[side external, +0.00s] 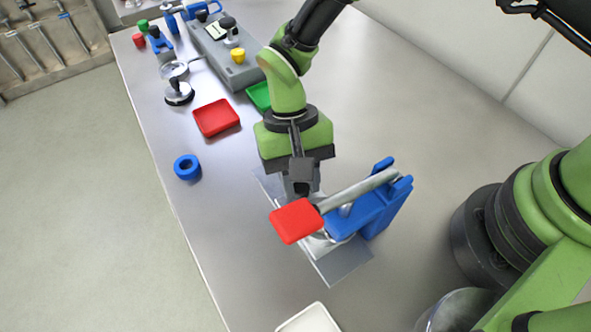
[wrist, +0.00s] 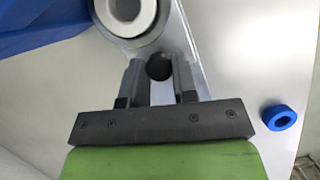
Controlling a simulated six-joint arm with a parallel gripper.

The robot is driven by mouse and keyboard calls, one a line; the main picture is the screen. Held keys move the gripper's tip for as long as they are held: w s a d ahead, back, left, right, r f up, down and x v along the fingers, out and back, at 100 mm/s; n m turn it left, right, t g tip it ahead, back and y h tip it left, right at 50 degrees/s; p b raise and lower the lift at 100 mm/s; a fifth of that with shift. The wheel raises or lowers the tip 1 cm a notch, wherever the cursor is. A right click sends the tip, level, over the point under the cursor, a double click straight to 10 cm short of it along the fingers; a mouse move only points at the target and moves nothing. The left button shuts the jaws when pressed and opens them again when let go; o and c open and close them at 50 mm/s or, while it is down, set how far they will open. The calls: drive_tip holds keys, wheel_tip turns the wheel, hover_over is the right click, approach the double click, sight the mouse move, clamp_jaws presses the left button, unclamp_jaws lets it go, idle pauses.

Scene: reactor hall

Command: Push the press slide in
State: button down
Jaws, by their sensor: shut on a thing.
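The press has a blue frame (side external: 372,211), a grey lever with a red handle (side external: 296,221), and a flat metal base plate (side external: 345,268). In the wrist view its blue body (wrist: 45,25) is at upper left, beside a round grey part with a white ring (wrist: 130,14). My gripper (side external: 302,190) points down at the press, behind the red handle. In the wrist view, my gripper (wrist: 159,72) has its two fingers on either side of a dark round knob (wrist: 159,66), which looks like the slide's knob. The rest of the slide is mostly hidden.
A blue ring (side external: 187,167) lies left of the press. A red tray (side external: 216,118) and a green tray (side external: 259,97) are farther back, with a grey console (side external: 226,50) behind. A white tray (side external: 310,319) is at the front edge. The table between ring and press is clear.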

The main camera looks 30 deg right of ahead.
drive_tip(key=c, duration=0.9)
unclamp_jaws()
drive_tip(key=v, duration=1)
